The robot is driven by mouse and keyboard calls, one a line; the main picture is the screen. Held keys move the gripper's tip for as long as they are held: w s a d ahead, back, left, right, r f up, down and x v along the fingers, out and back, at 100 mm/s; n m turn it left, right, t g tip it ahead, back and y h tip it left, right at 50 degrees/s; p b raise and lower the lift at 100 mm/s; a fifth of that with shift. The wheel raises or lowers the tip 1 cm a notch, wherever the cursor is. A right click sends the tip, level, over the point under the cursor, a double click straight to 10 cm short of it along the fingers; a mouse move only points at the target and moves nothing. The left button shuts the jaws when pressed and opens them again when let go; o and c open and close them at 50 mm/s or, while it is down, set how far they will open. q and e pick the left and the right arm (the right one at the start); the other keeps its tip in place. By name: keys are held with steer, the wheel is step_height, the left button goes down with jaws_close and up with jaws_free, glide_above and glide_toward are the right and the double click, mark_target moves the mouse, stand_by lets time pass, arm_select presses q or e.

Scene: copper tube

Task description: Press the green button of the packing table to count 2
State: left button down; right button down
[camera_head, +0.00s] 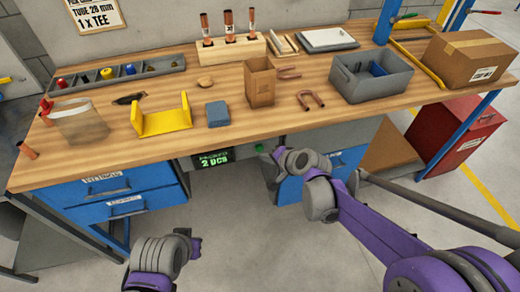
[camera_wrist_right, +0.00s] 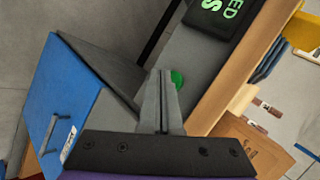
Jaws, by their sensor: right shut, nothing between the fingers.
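The green button (camera_head: 260,148) sits on the front edge of the packing table (camera_head: 150,152), just right of a dark display (camera_head: 212,159) whose lower line reads "2 PCS" in green. In the right wrist view the button (camera_wrist_right: 177,79) shows just beyond and right of the tips of my right gripper (camera_wrist_right: 162,74). The gripper's fingers are together and empty. They partly cover the button, and I cannot tell whether they touch it.
Blue drawers (camera_head: 110,190) hang below the tabletop on the left, with another blue front (camera_head: 290,190) behind my right arm. On top are a yellow holder (camera_head: 162,120), a cardboard box (camera_head: 262,85) and a grey bin (camera_head: 365,85). A red cabinet (camera_head: 455,135) stands at right.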

steer(key=shift+s+d, duration=0.25)
steer(key=shift+s, duration=0.55)
steer(key=shift+s+d, duration=0.25)
steer(key=shift+s, duration=0.55)
steer(key=shift+s+d, duration=0.25)
steer(key=shift+s, duration=0.55)
steer(key=s+d+r+n+g+h+p, duration=0.1)
steer(key=s+d+r+n+h+p, duration=0.2)
steer(key=s+d, duration=0.5)
steer(key=s+d+r+n+g+h+p, duration=0.1)
steer(key=s+d+r+n+h+p, duration=0.2)
steer(key=s+d+r, duration=0.4)
steer(key=s+d+n+p, duration=0.1)
steer(key=s+p, duration=0.1)
steer(key=s, duration=0.3)
steer(key=shift+s+d+p, duration=0.15)
steer(key=shift+s+p, duration=0.1)
steer(key=shift+p, duration=0.05)
